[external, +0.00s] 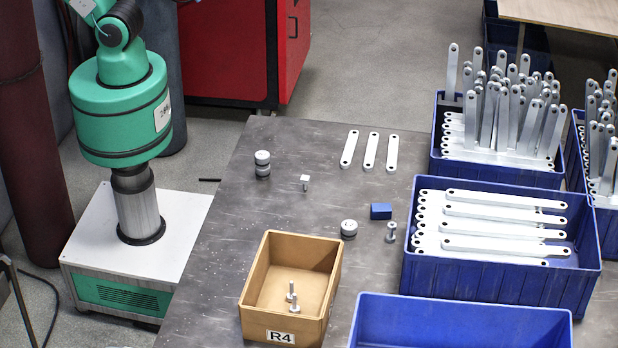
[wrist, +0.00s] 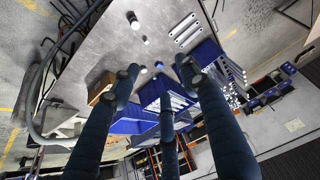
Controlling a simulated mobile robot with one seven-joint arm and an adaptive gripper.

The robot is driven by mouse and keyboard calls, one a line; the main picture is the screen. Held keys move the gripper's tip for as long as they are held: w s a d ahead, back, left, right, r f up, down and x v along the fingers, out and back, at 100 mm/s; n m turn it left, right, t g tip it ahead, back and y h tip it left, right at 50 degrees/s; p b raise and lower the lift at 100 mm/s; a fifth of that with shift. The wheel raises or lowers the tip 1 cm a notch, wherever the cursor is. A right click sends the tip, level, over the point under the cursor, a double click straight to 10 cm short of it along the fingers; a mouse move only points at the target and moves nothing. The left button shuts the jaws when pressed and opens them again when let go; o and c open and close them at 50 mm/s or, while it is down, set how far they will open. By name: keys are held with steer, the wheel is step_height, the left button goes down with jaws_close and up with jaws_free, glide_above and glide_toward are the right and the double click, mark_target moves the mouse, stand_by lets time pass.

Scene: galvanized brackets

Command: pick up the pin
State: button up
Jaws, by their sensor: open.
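Several small metal pin-like pieces are in view, and I cannot tell which one is the pin. One with a pale square head (external: 305,181) stands on the grey table (external: 300,215), and it also shows in the wrist view (wrist: 145,40). A round-headed one (external: 391,231) stands upright near the blue bins. Two more, a rear pin (external: 291,290) and a front pin (external: 294,304), are in the tan box (external: 256,277). My gripper (wrist: 156,78) shows only in the wrist view, its dark fingers spread and empty, apart from these pieces.
Three flat brackets (external: 370,151) lie at the back. Blue bins (external: 497,293) with brackets fill the right. The table's middle is mostly clear.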

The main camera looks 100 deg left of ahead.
steer(key=w+d+f+g, duration=0.2)
steer(key=w+f, duration=0.3)
steer(key=w, duration=0.8)
steer(key=n+g+b, duration=0.2)
steer(key=g, duration=0.2)
glide_above(305, 177)
step_height(305, 177, down, 38)
steer(key=shift+f, duration=0.15)
steer(key=shift+f+b, duration=0.85)
steer(key=shift+f, duration=3.45)
